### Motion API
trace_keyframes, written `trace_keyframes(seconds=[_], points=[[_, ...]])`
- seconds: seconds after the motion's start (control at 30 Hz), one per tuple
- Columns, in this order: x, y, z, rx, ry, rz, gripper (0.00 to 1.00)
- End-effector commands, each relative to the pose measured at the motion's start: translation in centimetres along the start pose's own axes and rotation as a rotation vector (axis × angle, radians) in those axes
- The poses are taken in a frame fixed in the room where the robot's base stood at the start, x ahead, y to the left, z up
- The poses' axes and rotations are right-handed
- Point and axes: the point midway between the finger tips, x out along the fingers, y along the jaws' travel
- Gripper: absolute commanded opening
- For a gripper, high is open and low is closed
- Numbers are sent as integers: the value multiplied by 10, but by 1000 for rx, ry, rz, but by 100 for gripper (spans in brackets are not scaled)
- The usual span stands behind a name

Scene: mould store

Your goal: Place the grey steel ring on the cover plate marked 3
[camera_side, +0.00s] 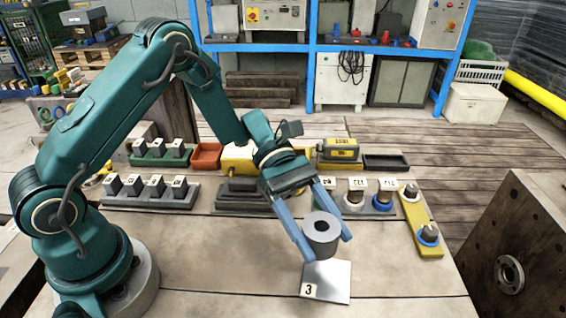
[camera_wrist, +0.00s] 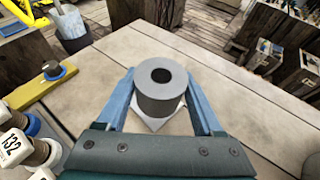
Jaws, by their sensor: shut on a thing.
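The grey steel ring (camera_side: 318,242) is a thick, short cylinder with a dark round hole in its top. My gripper (camera_side: 328,247) is shut on it, with one blue finger on each side, and the ring is upright. The ring also shows in the wrist view (camera_wrist: 158,97), between the fingers. The cover plate marked 3 (camera_side: 332,283) is a pale square lying flat on the bench, its number at the front left corner. In the wrist view the plate (camera_wrist: 150,124) shows below the ring, which partly hides it. The ring appears to be above the plate; contact cannot be told.
Behind the gripper stand racks of dark blocks (camera_side: 150,190), small trays (camera_side: 206,156) and a rack of labelled cylinders (camera_side: 382,198). A yellow bar (camera_side: 420,225) with round pieces lies to the right. The bench around the plate is clear. A large dark block (camera_side: 530,240) stands at far right.

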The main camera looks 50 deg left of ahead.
Motion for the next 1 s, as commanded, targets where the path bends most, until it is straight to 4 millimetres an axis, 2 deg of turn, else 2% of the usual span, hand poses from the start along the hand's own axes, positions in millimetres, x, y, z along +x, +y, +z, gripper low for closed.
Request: trace_keyframes(seconds=[0.1, 0.2, 0.37, 0.63, 1.0], points=[[20, 0, -2, 0, -4, -5, 0], [28, 1, -3, 2, -2, -2, 0], [33, 2, -9, -2, -3, 0, 0], [45, 2, -38, -2, -2, 0, 0], [46, 2, -41, 2, -2, 1, 0]])
